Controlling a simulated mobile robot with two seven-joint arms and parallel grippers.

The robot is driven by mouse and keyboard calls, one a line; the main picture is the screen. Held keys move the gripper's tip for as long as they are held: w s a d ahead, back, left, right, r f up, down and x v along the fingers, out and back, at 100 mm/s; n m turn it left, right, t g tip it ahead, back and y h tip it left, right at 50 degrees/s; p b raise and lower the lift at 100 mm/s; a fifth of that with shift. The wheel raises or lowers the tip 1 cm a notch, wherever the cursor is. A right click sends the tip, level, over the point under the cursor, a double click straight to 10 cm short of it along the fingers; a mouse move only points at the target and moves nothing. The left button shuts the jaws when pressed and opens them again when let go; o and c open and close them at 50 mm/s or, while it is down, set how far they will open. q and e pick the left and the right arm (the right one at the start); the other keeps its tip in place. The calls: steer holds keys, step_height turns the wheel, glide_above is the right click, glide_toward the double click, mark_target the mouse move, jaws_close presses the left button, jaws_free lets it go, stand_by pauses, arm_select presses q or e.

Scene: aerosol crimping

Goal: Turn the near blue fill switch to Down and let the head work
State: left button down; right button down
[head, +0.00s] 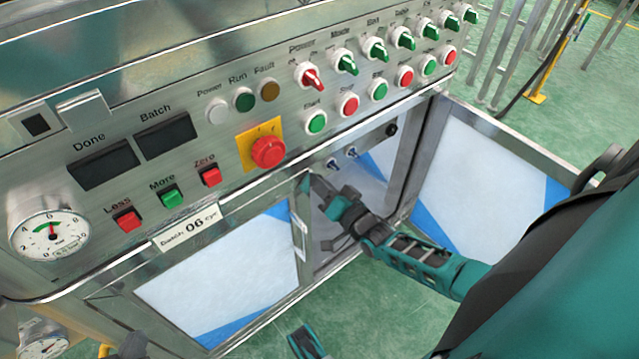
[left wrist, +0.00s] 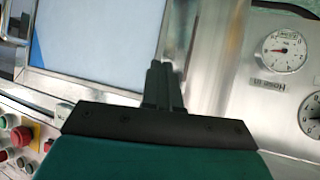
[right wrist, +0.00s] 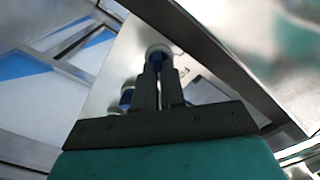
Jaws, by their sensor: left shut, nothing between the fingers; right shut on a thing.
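My right gripper (right wrist: 158,85) is shut on a blue switch (right wrist: 158,53) with a round white base, in the right wrist view. My gripper (head: 318,186) hides this switch in the head view. Another blue switch (right wrist: 127,97) with a white base stands beside it, partly behind the fingers. In the head view, two small blue switches (head: 332,165) (head: 351,152) show on the lower panel, just above my right gripper. I cannot read Up or Down markings or the switch's setting. My left gripper (left wrist: 163,85) is shut and empty, near the cabinet front.
The main panel carries a red emergency stop (head: 268,151) and several rotary switches and buttons. A gauge (head: 50,236) sits at its left end. An open door (head: 490,180) stands to the right of my right arm. Green floor lies below.

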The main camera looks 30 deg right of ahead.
steer(key=shift+m, duration=0.3)
steer(key=c, duration=1.2)
jaws_free()
steer(key=shift+s, duration=0.1)
arm_select(q)
steer(key=p, duration=0.1)
steer(key=a+r+p, duration=0.1)
steer(key=p, duration=0.1)
steer(key=shift+s+r, duration=0.1)
steer(key=shift+s, duration=0.1)
arm_select(e)
steer(key=s, duration=0.8)
steer(key=s+d, duration=0.1)
steer(key=s, duration=0.3)
steer(key=shift+s, duration=0.35)
